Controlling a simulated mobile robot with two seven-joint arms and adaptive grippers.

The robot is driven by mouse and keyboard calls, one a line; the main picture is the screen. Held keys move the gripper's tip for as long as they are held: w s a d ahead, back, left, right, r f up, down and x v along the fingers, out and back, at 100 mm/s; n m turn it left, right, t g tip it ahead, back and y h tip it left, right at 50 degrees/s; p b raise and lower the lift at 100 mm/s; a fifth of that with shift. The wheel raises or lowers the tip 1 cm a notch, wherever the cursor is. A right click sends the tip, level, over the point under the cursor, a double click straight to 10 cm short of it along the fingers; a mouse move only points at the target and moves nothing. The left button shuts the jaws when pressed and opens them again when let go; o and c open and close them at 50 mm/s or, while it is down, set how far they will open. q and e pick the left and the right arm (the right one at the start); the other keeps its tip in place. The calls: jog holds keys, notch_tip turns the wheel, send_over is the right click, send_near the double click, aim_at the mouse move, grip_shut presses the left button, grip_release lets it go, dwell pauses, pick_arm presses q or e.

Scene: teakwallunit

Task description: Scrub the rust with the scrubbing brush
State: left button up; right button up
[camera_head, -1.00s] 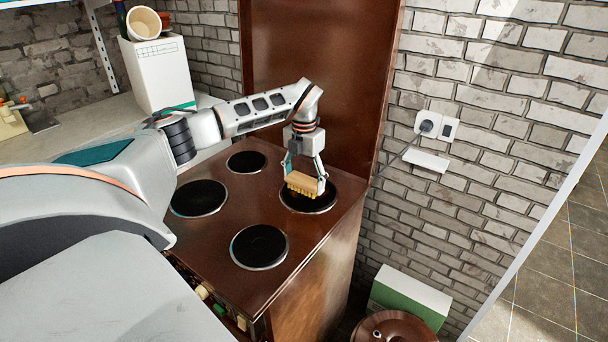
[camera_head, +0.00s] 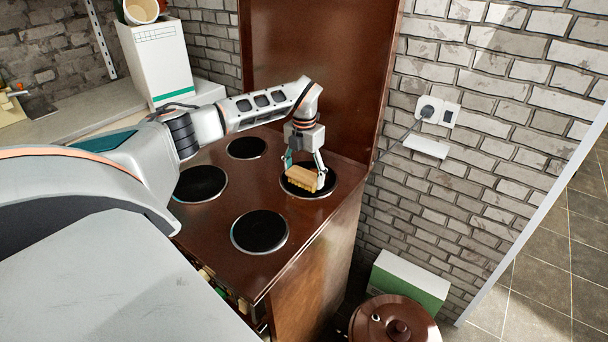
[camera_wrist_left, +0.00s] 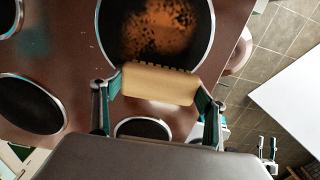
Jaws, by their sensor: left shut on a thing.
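My left gripper (camera_head: 304,170) is shut on the scrubbing brush (camera_head: 301,180), a wooden block with bristles along one side. It holds the brush at the back-right burner (camera_head: 325,185) of the brown stove. In the left wrist view the brush (camera_wrist_left: 160,84) sits between the two fingers at the near edge of that burner. An orange-brown rust patch (camera_wrist_left: 160,28) shows on the dark burner plate, beyond the brush. I cannot tell whether the bristles touch the plate.
The brown stove top (camera_head: 218,222) has other dark burners, including a front one (camera_head: 259,231). A tall brown panel (camera_head: 315,60) stands behind it. A brick wall with a socket (camera_head: 429,109) is to the right. A lidded brown pot (camera_head: 385,325) and a green-white box (camera_head: 408,283) are below.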

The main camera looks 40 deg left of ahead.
pick_arm(q)
jog(key=shift+f, duration=0.4)
jog(key=shift+f, duration=0.6)
dwell(0.3)
jog(key=shift+w+a+r, duration=0.1)
jog(key=shift+w+r, duration=0.05)
jog(key=shift+w, duration=0.7)
jog(key=shift+w+a, duration=0.15)
jog(key=shift+w, duration=0.95)
jog(key=shift+w, duration=0.85)
jog(key=shift+w+a+f+b, duration=0.1)
jog(key=shift+w+f+b, duration=0.15)
jog(key=shift+w+b, duration=0.55)
jog(key=shift+w+r+b, duration=0.1)
jog(key=shift+b, duration=0.2)
jog(key=shift+a, duration=0.1)
